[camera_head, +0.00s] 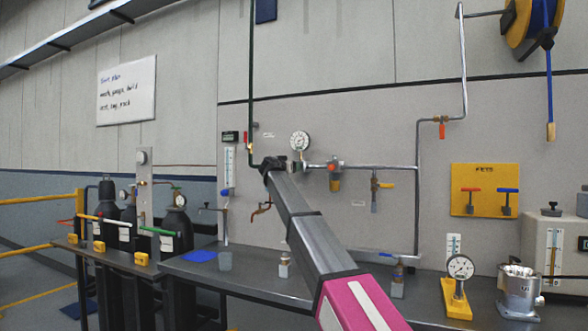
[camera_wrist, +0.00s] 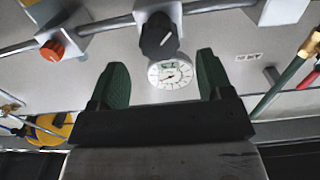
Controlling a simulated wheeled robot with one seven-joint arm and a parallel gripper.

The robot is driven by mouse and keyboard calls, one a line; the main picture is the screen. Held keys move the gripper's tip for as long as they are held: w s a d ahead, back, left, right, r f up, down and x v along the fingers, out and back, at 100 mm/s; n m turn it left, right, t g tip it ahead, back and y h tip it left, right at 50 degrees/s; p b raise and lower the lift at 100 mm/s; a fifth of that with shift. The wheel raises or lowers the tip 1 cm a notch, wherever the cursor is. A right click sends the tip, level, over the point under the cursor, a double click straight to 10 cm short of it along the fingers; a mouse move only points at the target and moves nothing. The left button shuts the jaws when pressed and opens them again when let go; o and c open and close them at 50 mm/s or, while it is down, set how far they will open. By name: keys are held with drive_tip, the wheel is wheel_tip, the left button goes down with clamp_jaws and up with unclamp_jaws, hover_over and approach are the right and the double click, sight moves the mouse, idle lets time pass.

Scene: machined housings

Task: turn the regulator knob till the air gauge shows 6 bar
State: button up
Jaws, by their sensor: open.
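The black regulator knob (camera_wrist: 159,36), with a pale pointer line, sits on a grey body in the wrist view. The round white air gauge (camera_wrist: 170,74) is just below the knob there. It also shows on the wall pipe in the head view (camera_head: 300,141). Its needle is too small to read surely. My gripper (camera_wrist: 162,72) is open and empty, its green-padded fingers apart. In the wrist picture the knob lies just beyond the fingertips, between their lines, with no visible contact. In the head view my gripper (camera_head: 272,166) covers the knob's place.
An orange-red knob (camera_wrist: 52,50) is on the same pipe, left in the wrist view. A green pipe with a red handle (camera_wrist: 311,45) is at its right. A steel bench (camera_head: 235,277) with a small gauge stand (camera_head: 457,285) runs below.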

drive_tip(key=x, duration=0.5)
drive_tip(key=shift+w, duration=0.15)
drive_tip(key=shift+d, duration=0.1)
drive_tip(key=c, duration=0.9)
drive_tip(key=shift+c, duration=0.2)
drive_tip(key=n, duration=0.4)
drive_tip(key=shift+n, duration=2.3)
